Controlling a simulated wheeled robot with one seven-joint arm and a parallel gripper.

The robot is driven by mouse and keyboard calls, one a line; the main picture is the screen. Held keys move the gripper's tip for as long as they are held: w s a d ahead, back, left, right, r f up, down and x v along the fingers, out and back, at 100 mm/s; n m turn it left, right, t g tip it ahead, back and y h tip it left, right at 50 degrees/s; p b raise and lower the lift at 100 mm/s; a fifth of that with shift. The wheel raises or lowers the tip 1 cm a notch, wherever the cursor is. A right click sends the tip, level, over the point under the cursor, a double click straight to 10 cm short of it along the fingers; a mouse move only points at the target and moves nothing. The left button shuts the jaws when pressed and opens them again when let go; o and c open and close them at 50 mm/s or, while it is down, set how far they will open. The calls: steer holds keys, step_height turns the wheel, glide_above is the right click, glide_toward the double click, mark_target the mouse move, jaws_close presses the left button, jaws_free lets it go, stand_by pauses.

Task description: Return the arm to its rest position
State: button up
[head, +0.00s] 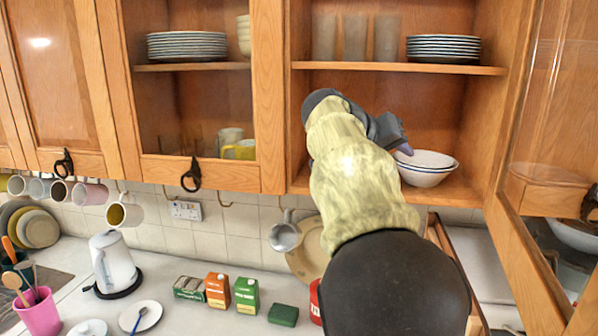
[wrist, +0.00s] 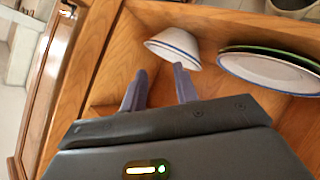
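My gripper (head: 404,146) is at the end of my arm, which reaches up into the open right-hand cupboard. In the wrist view my gripper (wrist: 160,70) has its two purple-grey fingers apart, with nothing between them. White bowls with blue rims (head: 428,176) sit nested on the cupboard's lower shelf, just right of my gripper in the head view. In the wrist view the bowls (wrist: 172,50) are just beyond the fingertips, and I cannot tell whether they touch. My arm hides part of the cupboard and counter.
The open cupboard door (head: 545,150) stands close on the right. A shelf (head: 400,68) with plates (head: 443,48) and glasses (head: 354,38) is above my gripper. Cartons (head: 246,295), a kettle (head: 114,262) and hanging mugs (head: 124,214) are below and left.

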steer(key=s+d+f+n+g+y, duration=0.1)
steer(key=s+f+n+y, duration=0.15)
steer(key=f, duration=0.95)
steer(key=s+f+n+g+y, duration=0.15)
steer(key=s+f+y, duration=0.25)
steer(key=f, duration=0.8)
steer(key=s+a+f+g+y, duration=0.1)
steer(key=s+a+f+y, duration=0.1)
steer(key=s+f, duration=0.5)
steer(key=s+a+f+m+g+y, duration=0.1)
steer(key=s+a+f, duration=0.2)
steer(key=s+f, duration=0.5)
steer(key=s, duration=0.2)
steer(key=shift+s+y, duration=0.3)
steer(key=shift+y, duration=0.05)
steer(key=shift+f, duration=0.1)
steer(key=shift+s+d, duration=0.15)
steer(key=shift+s, duration=0.1)
